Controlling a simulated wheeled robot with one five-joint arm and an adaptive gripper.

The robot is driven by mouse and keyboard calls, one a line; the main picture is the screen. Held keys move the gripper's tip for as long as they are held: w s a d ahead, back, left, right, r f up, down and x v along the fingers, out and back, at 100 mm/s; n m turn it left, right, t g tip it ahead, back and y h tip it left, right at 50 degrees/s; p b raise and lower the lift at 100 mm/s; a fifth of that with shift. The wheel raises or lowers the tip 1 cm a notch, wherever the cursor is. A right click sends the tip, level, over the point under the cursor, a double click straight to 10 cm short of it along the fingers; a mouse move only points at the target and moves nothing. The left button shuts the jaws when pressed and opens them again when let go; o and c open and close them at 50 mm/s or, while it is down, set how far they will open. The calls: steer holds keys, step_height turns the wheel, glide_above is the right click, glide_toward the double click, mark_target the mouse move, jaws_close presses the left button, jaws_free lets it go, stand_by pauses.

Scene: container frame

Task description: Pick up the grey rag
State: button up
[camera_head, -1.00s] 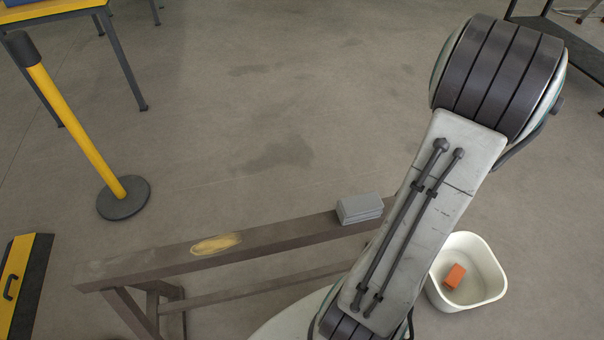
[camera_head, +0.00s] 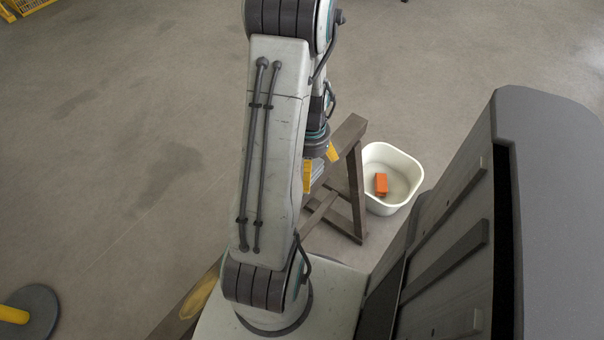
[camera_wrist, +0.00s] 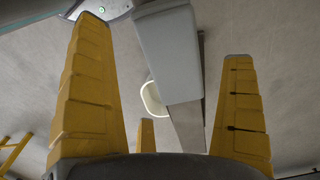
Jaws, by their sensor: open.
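The grey rag (camera_wrist: 168,55) is a folded, flat-faced block on the narrow wooden beam of a sawhorse. In the wrist view it shows large between the yellow fingers of my gripper (camera_wrist: 164,42), with space on both sides. My gripper is open and not closed on it. In the head view my gripper (camera_head: 320,166) hangs over the beam behind my arm, and the rag is mostly hidden there by my arm and fingers.
The sawhorse (camera_head: 354,130) runs under my arm. A white tub (camera_head: 408,182) with an orange block (camera_head: 381,183) stands on the floor beyond its right end. A yellow post with a dark round base (camera_head: 35,310) is at lower left. Open floor lies at upper left.

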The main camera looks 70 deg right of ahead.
steer(key=shift+w+f+b, duration=0.1)
steer(key=shift+f+b, duration=0.25)
steer(key=shift+f, duration=1.9)
steer(key=c, duration=1.2)
